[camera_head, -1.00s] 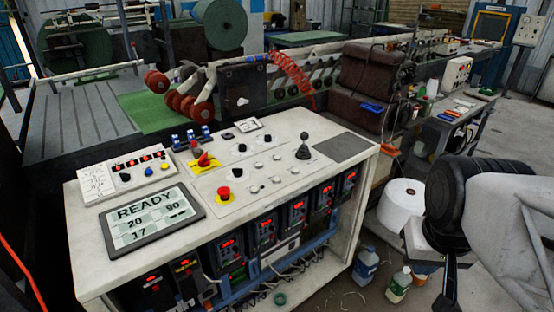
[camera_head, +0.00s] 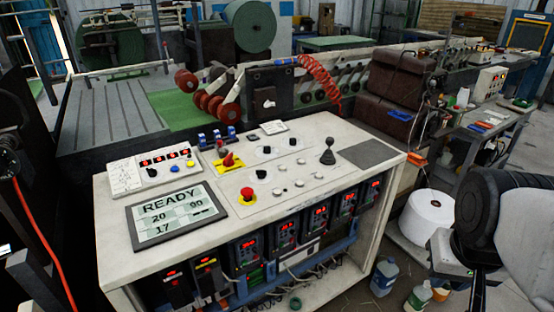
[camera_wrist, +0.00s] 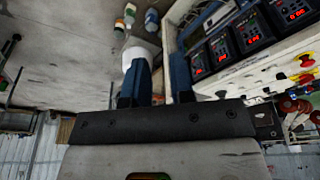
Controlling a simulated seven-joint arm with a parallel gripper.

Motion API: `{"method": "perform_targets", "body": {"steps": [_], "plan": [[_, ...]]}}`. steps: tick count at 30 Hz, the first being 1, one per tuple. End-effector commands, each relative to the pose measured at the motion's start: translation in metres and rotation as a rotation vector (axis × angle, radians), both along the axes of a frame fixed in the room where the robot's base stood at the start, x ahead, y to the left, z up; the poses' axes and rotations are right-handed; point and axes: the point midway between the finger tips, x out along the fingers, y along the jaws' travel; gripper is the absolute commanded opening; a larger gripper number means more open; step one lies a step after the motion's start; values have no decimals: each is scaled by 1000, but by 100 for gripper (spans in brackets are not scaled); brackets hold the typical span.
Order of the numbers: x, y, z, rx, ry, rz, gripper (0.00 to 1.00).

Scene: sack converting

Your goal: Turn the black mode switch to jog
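The control console (camera_head: 350,131) has a white sloping top with several black knobs, and I cannot tell from the labels which is the mode switch. Two black knobs sit on the upper panel, a left one (camera_head: 266,150) and a right one (camera_head: 293,142). Another black knob (camera_head: 261,174) sits lower, near the red emergency button (camera_head: 247,194). My gripper (camera_wrist: 160,72) shows in the wrist view with its two blue fingers apart and nothing between them. It is away from the knobs; the head view shows only part of my arm at the right edge.
A black joystick (camera_head: 328,152) and a red-yellow switch (camera_head: 229,160) stand up from the panel. The display (camera_head: 178,213) reads READY. A white roll (camera_head: 427,216) and bottles (camera_head: 384,276) stand on the floor right of the console. The air above the console is clear.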

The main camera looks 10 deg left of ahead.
Motion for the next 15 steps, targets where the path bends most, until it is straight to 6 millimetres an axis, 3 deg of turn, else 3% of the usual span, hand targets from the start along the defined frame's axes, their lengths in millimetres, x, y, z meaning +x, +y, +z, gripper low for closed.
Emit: {"method": "perform_targets", "body": {"steps": [3,8,15], "plan": [[7,2,3,-2,3,19,36],[26,9,10,-11,14,78,36],[74,30,24,-31,37,226,36]]}}
